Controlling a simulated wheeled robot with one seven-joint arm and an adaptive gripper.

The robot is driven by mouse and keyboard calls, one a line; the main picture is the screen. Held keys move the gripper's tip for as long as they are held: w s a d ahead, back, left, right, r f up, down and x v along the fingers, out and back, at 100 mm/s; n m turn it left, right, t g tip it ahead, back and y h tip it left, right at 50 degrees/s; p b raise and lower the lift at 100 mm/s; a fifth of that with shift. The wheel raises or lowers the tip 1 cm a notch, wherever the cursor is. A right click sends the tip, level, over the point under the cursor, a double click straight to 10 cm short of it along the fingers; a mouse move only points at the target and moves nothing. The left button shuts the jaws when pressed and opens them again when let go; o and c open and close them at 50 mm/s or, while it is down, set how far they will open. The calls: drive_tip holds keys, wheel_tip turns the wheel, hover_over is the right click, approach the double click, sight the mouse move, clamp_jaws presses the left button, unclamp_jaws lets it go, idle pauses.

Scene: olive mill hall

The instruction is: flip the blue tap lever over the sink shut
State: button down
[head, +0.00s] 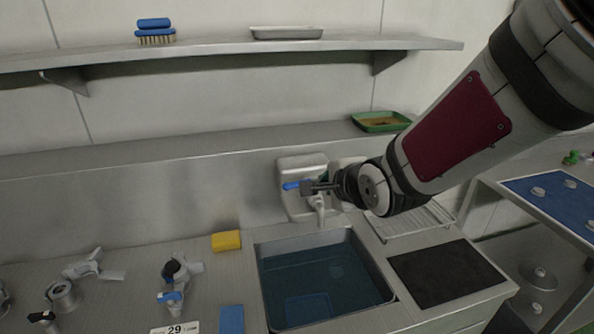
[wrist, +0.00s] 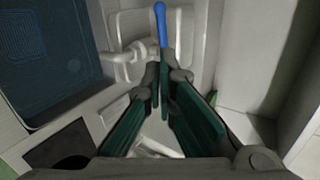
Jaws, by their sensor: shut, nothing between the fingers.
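The blue tap lever (head: 291,185) is on the wall-side tap above the sink, pointing left in the head view. In the wrist view the blue lever (wrist: 161,24) runs upward just ahead of my fingertips. My gripper (head: 312,187) reaches in from the right at the lever's height; its fingertips (wrist: 164,72) are together with nothing between them. They are at or very near the lever's inner end; I cannot tell if they touch. The tap spout (head: 320,210) points down over the sink (head: 258,272), which holds dark bluish water. My gripper hides part of the tap body.
A yellow sponge (head: 226,240) and blue block (head: 231,319) lie left of the sink. Other valves (head: 172,272) stand further left. A dark mat (head: 446,273) and drain rack (head: 412,222) lie right. A shelf (head: 220,50) and ledge with a green tray (head: 381,122) are above.

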drive_tip(key=s+a+n+y, duration=0.1)
drive_tip(key=n, duration=0.1)
approach(293, 183)
drive_tip(key=shift+t, duration=0.3)
drive_tip(key=x, duration=0.6)
drive_tip(key=shift+a+f, duration=0.15)
drive_tip(key=shift+f, duration=0.3)
drive_tip(key=shift+b+x, duration=0.75)
drive_tip(key=shift+b, duration=0.1)
drive_tip(key=shift+a+r+b, duration=0.1)
drive_tip(key=shift+r+b, duration=0.15)
drive_tip(key=shift+b, duration=0.05)
drive_tip(key=shift+a+r, duration=0.1)
drive_tip(key=shift+a, duration=0.05)
